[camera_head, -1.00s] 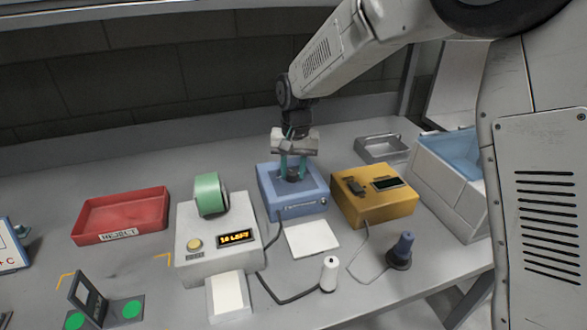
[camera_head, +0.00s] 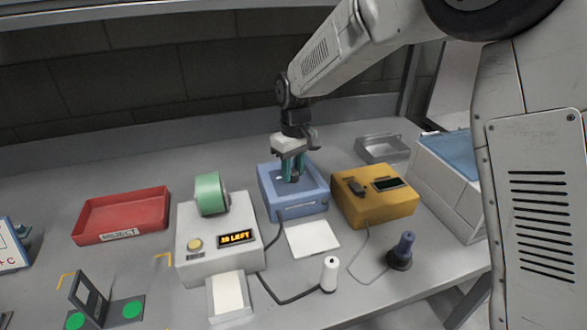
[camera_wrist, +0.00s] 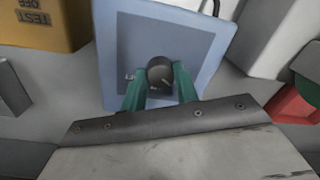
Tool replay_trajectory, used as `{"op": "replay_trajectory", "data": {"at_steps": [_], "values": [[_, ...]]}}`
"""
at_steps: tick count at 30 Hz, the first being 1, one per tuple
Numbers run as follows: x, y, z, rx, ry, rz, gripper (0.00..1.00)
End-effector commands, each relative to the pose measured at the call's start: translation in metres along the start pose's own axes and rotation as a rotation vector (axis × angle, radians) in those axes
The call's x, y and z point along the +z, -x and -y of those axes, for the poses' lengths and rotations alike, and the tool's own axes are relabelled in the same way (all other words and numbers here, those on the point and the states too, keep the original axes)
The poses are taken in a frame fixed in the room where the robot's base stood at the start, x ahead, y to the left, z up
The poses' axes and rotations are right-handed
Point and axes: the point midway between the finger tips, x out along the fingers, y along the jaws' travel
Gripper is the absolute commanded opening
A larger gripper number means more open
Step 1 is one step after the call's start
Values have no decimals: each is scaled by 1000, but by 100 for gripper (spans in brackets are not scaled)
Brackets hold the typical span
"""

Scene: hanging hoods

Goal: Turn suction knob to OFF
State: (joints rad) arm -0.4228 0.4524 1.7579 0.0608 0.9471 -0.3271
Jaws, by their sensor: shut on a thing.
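The blue box (camera_head: 317,207) stands at the middle of the bench. A dark round knob (camera_wrist: 160,74) with a light pointer line sits on its top face, with small lettering beside it that I cannot read in full. My gripper (camera_head: 293,178) reaches down over the box. In the wrist view the green fingers of my gripper (camera_wrist: 160,85) stand on both sides of the knob and are shut on it. The fingers hide most of the knob in the head view.
A yellow box (camera_head: 365,208) with a switch and a dark display stands close on the right. A white label printer (camera_head: 200,265) with a green roll stands on the left. A red reject tray (camera_head: 90,236) lies farther left. A metal tray (camera_head: 372,158) is behind.

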Motion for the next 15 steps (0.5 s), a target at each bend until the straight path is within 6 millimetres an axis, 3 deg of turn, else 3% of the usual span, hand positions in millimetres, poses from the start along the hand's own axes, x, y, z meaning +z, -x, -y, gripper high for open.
{"op": "replay_trajectory", "data": {"at_steps": [15], "values": [[0, 1, 0, 1, 40, 1, 7]]}}
